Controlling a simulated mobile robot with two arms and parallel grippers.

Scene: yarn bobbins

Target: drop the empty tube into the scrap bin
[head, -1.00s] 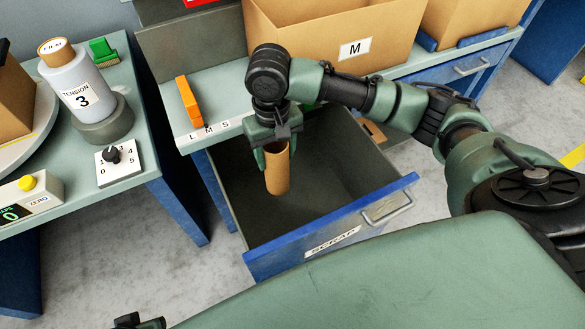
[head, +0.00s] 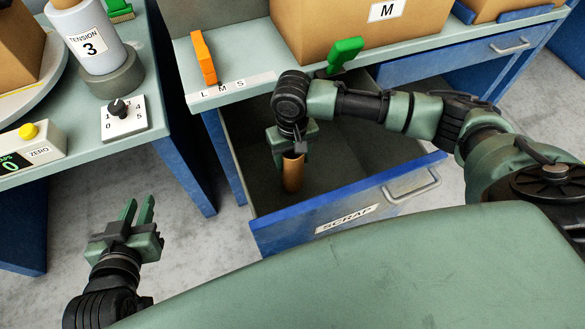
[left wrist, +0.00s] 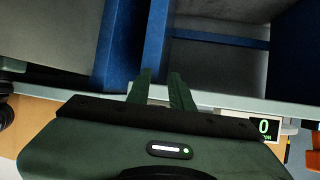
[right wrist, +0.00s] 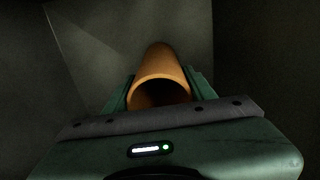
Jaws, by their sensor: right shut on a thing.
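The empty tube (head: 292,174) is a plain brown cardboard cylinder, hollow at its open end in the right wrist view (right wrist: 160,75). My right gripper (head: 293,152) is shut on the tube and holds it roughly upright, inside the outline of the open scrap bin. The scrap bin is a pulled-out blue drawer with a dark inside and a SCRAP label on its front (head: 405,186). Whether the tube's lower end touches the bin floor I cannot tell. My left gripper (head: 137,212) is empty, its two fingers apart, low at the left over the floor.

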